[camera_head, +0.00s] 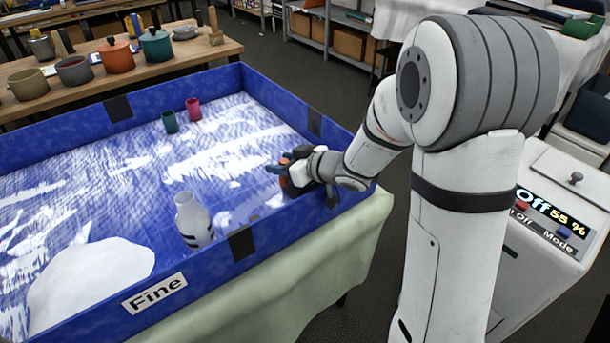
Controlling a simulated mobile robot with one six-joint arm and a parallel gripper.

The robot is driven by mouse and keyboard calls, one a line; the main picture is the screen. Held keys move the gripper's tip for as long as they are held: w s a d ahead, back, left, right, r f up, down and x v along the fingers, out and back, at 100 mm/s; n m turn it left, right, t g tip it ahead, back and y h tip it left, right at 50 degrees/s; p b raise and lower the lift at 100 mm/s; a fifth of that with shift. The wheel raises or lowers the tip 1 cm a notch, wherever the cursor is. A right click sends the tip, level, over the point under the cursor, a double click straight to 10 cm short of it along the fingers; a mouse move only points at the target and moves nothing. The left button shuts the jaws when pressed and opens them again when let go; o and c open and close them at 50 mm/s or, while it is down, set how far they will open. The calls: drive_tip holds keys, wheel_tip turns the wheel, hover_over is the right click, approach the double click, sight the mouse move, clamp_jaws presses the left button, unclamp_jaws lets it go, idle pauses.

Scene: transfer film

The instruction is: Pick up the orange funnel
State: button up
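My gripper (281,170) is low inside the blue-walled bin (215,268), near its right corner. An orange thing (298,173), which looks like the funnel, shows right at the gripper, partly covered by it and by my wrist. Only a small orange patch is visible, so its full shape is hidden. The fingers are small and dark here, and I cannot tell whether they are closed on it or only around or beside it.
A white bottle (193,220) stands in the bin near the front wall, left of my gripper. A green cup (170,122) and a pink cup (193,109) stand near the back wall. A white mound (90,285) lies front left. Pots stand on a wooden table (200,50) behind.

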clamp_jaws()
idle(0.5)
